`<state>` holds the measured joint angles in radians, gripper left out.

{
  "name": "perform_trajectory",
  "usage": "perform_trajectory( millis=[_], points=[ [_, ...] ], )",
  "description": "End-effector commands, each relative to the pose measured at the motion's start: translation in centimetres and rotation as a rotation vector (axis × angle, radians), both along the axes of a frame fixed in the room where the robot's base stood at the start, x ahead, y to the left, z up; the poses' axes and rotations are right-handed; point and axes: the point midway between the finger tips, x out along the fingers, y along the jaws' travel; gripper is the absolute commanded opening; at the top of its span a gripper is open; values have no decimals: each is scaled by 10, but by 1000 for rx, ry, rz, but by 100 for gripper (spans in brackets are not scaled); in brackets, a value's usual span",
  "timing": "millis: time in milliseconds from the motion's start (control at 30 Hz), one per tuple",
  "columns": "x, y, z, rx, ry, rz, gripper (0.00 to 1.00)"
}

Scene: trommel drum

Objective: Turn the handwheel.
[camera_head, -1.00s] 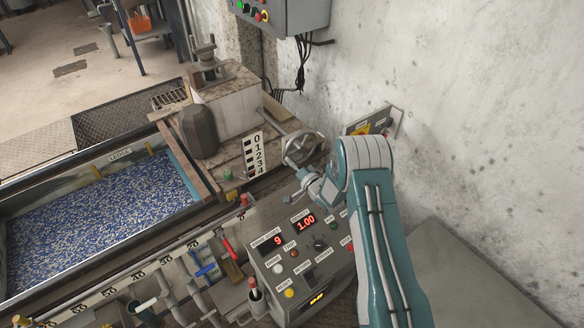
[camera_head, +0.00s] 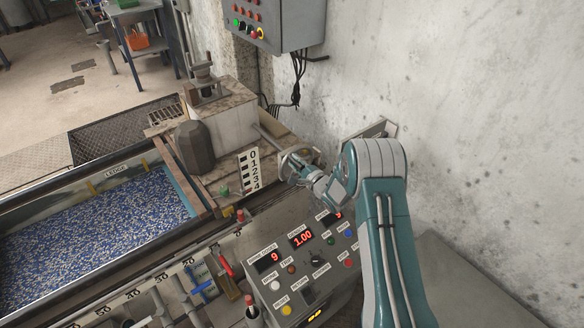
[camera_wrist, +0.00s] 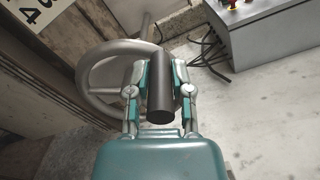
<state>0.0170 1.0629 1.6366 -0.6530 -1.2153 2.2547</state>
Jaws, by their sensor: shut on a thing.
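The grey metal handwheel (camera_head: 284,163) stands at the far end of the bench beside the number scale, partly hidden by my gripper (camera_head: 318,178) in the head view. In the wrist view the handwheel's rim (camera_wrist: 84,72) curves to the left of my gripper (camera_wrist: 157,75). A dark cylindrical handle (camera_wrist: 160,103) lies between the two teal and grey fingers. My gripper is shut on this handle, at the right side of the rim.
A control panel (camera_head: 300,262) with red readouts and buttons stands below my arm. A grey box (camera_head: 278,22) with hanging cables is on the wall. A trough (camera_head: 105,222) of blue-white pellets is at left. A white scale (camera_head: 249,168) stands left of the wheel.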

Motion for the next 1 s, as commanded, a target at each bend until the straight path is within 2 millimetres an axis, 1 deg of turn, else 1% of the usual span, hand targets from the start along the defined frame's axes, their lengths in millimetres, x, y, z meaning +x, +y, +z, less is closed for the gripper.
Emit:
perform_trajectory(
  millis=[33, 200, 500, 733, 1000],
  points=[
    [3, -4, 1, 33, 24, -6, 0],
    [8, -13, 5, 165, 114, -7, 0],
    [15, -25, 7, 351, 242, -6, 0],
    [18, -30, 6, 436, 303, -4, 0],
    [19, -32, 5, 474, 331, -5, 0]
  ],
)
